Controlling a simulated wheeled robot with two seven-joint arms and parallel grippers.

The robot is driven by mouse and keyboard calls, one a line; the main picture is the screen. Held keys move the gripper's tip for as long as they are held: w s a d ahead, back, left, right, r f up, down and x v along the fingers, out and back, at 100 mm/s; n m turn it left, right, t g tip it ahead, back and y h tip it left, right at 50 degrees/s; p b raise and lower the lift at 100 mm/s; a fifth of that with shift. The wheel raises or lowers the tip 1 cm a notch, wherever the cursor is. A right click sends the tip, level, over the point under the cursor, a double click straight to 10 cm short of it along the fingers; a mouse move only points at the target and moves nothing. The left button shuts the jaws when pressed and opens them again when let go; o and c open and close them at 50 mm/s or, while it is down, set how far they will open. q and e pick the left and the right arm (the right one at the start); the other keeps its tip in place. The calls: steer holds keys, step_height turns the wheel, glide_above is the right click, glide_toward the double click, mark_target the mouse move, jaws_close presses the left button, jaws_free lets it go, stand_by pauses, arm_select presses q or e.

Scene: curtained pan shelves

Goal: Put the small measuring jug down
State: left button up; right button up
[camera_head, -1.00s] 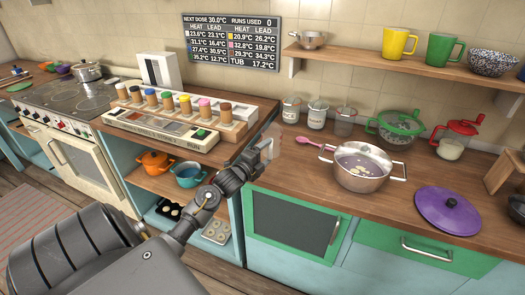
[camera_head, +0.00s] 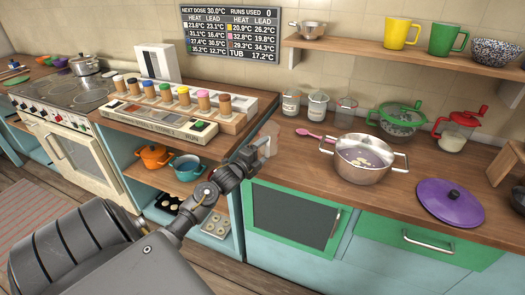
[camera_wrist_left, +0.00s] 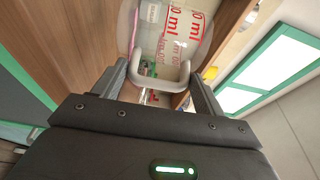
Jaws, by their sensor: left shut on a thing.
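My left gripper (camera_head: 258,152) is shut on the small measuring jug (camera_wrist_left: 178,35), a clear see-through jug with red print. In the left wrist view its pale handle sits between the two fingers. In the head view the jug (camera_head: 269,138) is faint at the fingertips, by the front left part of the wooden counter (camera_head: 300,165). I cannot tell whether its base touches the counter. My right gripper is in neither view.
Several clear jars, including one jar (camera_head: 318,106), stand behind. A purple lid (camera_head: 450,203) lies to the right. The counter between gripper and pot looks clear.

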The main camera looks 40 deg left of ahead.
arm_select(q)
steer(key=shift+f+b, duration=0.3)
steer(key=shift+f, duration=0.4)
steer(key=shift+f, duration=0.1)
steer(key=shift+f+b, duration=0.6)
steer(key=shift+f, duration=0.1)
steer(key=shift+f, duration=0.3)
steer(key=o, duration=1.5)
steer(key=shift+s+r, duration=0.1)
steer(key=shift+d+f, duration=0.1)
steer(key=shift+f, duration=0.15)
